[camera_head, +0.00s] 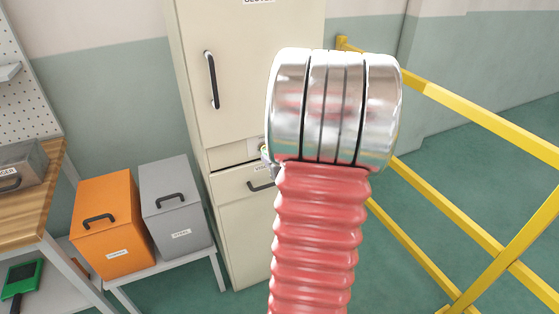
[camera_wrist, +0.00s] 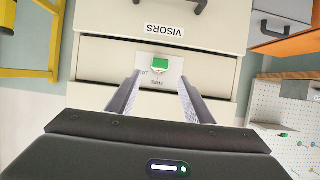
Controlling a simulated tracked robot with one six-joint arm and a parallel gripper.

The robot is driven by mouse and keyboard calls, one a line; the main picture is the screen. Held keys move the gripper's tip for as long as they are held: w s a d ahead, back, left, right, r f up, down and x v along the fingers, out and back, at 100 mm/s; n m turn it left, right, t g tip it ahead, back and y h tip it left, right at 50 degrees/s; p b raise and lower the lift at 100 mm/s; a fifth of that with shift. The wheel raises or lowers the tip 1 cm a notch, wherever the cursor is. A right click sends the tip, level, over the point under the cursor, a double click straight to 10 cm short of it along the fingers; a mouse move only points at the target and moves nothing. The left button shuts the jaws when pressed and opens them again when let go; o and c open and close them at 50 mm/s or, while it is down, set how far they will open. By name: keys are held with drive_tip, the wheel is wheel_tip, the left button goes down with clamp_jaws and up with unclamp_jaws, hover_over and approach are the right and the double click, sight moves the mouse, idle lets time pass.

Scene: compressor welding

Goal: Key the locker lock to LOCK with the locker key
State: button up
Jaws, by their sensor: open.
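The pale locker (camera_head: 245,85) stands ahead in the head view, with my arm across its right side. The wrist view shows it upside down. The lock plate (camera_wrist: 149,74) is on the strip above the VISORS drawer, with small markings too blurred to read fully. Nothing is visibly clamped. In the head view my arm hides the gripper.
The VISORS drawer (camera_wrist: 120,30) has a dark handle. An orange box (camera_head: 112,235) and a grey box (camera_head: 170,205) stand on a low bench left of the locker. A yellow railing (camera_head: 480,115) runs along the right. A wooden workbench (camera_head: 30,220) is at far left.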

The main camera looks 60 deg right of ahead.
drive_tip(key=shift+x, duration=3.6)
drive_tip(key=shift+c, duration=0.2)
drive_tip(key=c, duration=1.1)
drive_tip(key=o, duration=0.5)
drive_tip(key=shift+a, duration=0.1)
drive_tip(key=shift+c, duration=0.2)
drive_tip(key=shift+s, duration=0.1)
clamp_jaws()
